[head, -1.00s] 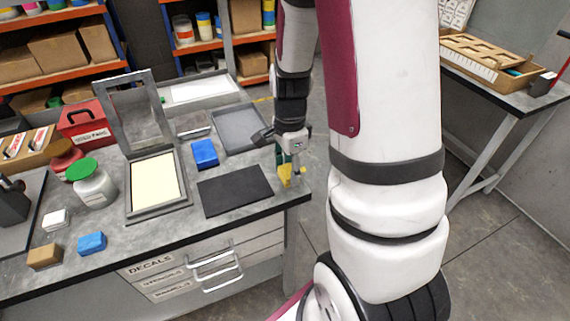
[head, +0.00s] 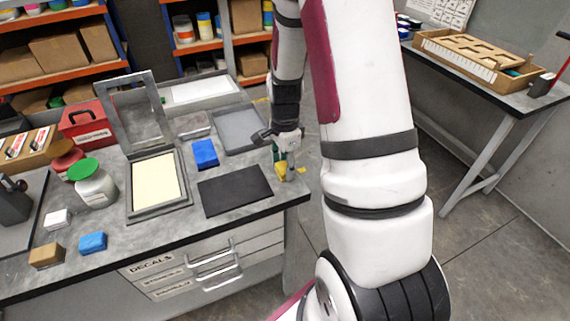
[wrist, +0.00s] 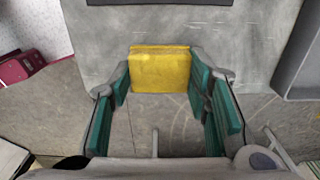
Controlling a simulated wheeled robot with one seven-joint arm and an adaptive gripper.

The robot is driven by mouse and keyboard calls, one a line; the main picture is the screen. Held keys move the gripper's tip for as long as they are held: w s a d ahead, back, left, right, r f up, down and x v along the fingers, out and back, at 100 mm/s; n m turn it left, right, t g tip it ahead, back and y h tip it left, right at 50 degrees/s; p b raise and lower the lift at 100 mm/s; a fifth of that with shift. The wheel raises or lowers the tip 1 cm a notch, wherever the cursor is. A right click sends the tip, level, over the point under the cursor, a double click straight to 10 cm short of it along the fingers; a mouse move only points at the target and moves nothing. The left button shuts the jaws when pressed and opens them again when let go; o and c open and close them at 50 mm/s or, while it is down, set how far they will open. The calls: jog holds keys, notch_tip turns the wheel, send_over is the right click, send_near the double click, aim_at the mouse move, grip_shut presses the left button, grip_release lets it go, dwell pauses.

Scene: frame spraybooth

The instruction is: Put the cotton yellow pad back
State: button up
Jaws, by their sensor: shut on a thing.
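The yellow pad (wrist: 160,70) is a small block held between the teal-lined fingers of my gripper (wrist: 160,82) in the wrist view. In the head view the yellow pad (head: 281,168) shows small below my gripper (head: 284,158), at the right end of the grey worktable (head: 160,235). My gripper is shut on the pad. I cannot tell whether the pad touches the tabletop. In the wrist view it overlaps the table's edge.
A dark mat (head: 235,190) lies left of my gripper, with a grey tray (head: 238,130) behind. A blue block (head: 205,153) stands near the hinged frame (head: 130,213). White (head: 58,219), blue (head: 93,242) and tan (head: 46,256) blocks sit front left, near a green-lidded jar (head: 95,185).

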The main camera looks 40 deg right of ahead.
aim_at(285, 166)
jog(key=shift+f, duration=0.15)
jog(key=o, duration=1.2)
notch_tip(285, 166, up, 12)
jog(key=s+a+r+n+t, duration=0.2)
jog(key=s+a+r+n, duration=0.3)
jog(key=a+r+n, duration=0.5)
jog(key=s+a+r+n+t, duration=0.1)
jog(key=s+a+r+n, duration=0.2)
jog(key=s+a+n, duration=0.1)
jog(key=s+a+r+n+t, duration=0.2)
jog(key=s+a+r+n, duration=0.1)
jog(key=s+n, duration=0.4)
jog(key=shift+s+a, duration=0.2)
jog(key=shift+a, duration=0.3)
